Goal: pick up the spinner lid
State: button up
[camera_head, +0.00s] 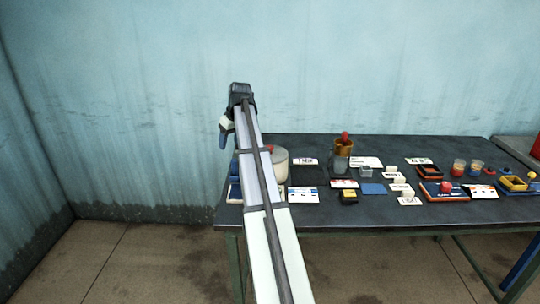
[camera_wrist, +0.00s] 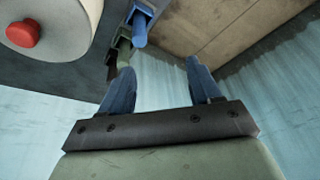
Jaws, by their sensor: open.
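The spinner lid (camera_wrist: 55,22) is a pale round disc with a red knob (camera_wrist: 24,33), at the upper left of the wrist view. In the head view its knob (camera_head: 270,148) shows past my arm, atop a pale round tub (camera_head: 281,165) at the table's left end, partly hidden by my arm. My gripper (camera_wrist: 160,78) is open, with its two blue fingers apart and nothing between them. In the head view my gripper (camera_head: 223,139) hangs just off the table's left end, left of the tub and apart from the lid.
The dark table (camera_head: 385,218) holds cards, small blocks, trays and cups to the right of the tub. A brown holder (camera_head: 344,148) with a red top stands near its back. A blue piece (camera_wrist: 140,30) lies beyond my fingers in the wrist view. A wall stands behind the table.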

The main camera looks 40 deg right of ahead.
send_near(270, 146)
jog(key=v, duration=0.5)
jog(key=shift+t, duration=0.4)
jog(key=x, duration=1.3)
jog(key=shift+s+f, duration=0.25)
jog(key=shift+f, duration=0.3)
jog(key=shift+c, duration=0.4)
grip_shut()
